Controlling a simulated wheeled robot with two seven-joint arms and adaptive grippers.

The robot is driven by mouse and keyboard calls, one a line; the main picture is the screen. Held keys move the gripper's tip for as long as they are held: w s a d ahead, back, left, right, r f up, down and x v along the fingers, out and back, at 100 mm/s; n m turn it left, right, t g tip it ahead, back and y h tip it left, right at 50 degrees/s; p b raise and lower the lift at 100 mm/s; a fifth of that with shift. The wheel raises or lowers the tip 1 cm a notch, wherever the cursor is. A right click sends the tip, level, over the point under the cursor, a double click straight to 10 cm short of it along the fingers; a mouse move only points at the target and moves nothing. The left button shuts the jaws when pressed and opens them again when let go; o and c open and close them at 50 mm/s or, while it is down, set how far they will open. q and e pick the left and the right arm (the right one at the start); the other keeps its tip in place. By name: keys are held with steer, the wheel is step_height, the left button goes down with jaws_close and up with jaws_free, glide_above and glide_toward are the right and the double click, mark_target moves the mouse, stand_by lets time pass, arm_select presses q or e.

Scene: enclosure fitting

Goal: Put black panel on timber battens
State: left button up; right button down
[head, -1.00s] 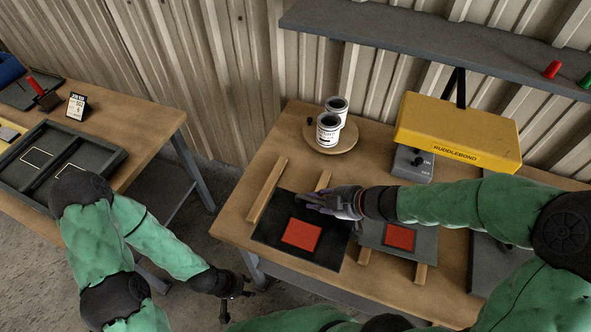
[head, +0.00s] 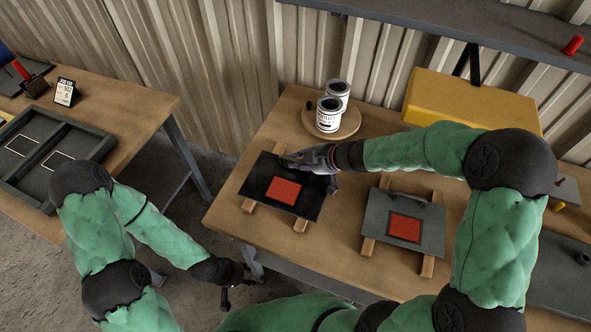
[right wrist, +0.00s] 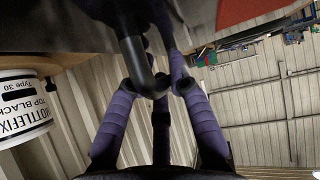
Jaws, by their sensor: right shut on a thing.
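The black panel (head: 259,179), with a red square in its middle, is in the head view at the table's left part. It lies across two timber battens (head: 247,206), whose ends stick out beyond its edges. I cannot tell whether it rests fully on them. My right gripper (head: 290,162) is at the panel's far edge, shut on its handle. The right wrist view shows the black bent handle (right wrist: 133,62) between the purple fingers, with the panel's dark face above. My left gripper (head: 232,290) hangs empty over the floor, its jaw opening too small to judge.
A grey panel (head: 375,215) with a red square lies on another pair of battens to the right. Two cans (head: 328,115) stand on a round board (head: 351,122) behind. A yellow box (head: 440,95) stands at the back. A side table (head: 135,110) holds a dark framed tray (head: 95,147).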

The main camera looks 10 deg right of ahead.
steer(key=shift+w+a+f, duration=0.15)
steer(key=shift+w+f, duration=0.65)
steer(key=shift+w+a+f+b, duration=0.1)
steer(key=shift+w+f+b, duration=0.15)
steer(key=shift+f+b, duration=0.25)
step_height(320, 180, down, 3)
steer(key=shift+r+b, duration=0.15)
steer(key=shift+b, duration=0.95)
steer(key=c, duration=1.1)
jaws_free()
steer(key=shift+s, duration=0.15)
steer(key=shift+c, duration=0.2)
